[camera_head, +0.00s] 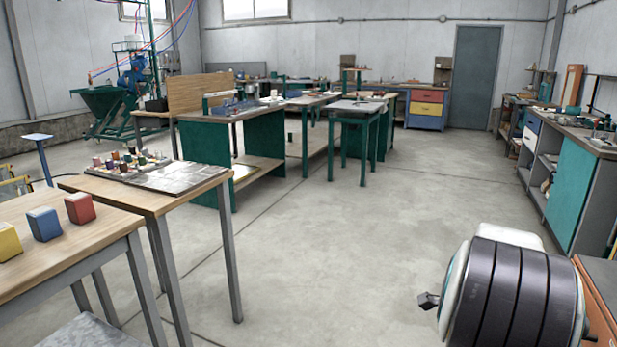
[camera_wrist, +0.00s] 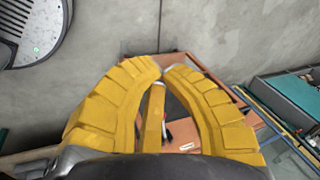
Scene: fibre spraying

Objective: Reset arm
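My gripper (camera_wrist: 163,76) shows in the wrist view. Its two broad, ridged yellow fingers curve inward until their tips almost meet. A narrower yellow piece stands between them, and it looks like part of the gripper. I see no object held at the tips. In the head view, part of my arm, with dark bands and a white housing, shows at the lower right; the yellow fingers are not visible there.
A wooden table (camera_head: 155,200) at the left holds a grey tray. Blue (camera_head: 44,224), red (camera_head: 80,207) and yellow (camera_head: 8,241) blocks sit on the nearer table. Green-legged workbenches (camera_head: 212,160) stand mid-room. An orange surface (camera_wrist: 190,150) lies below my gripper. Open floor (camera_head: 370,240) fills the middle.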

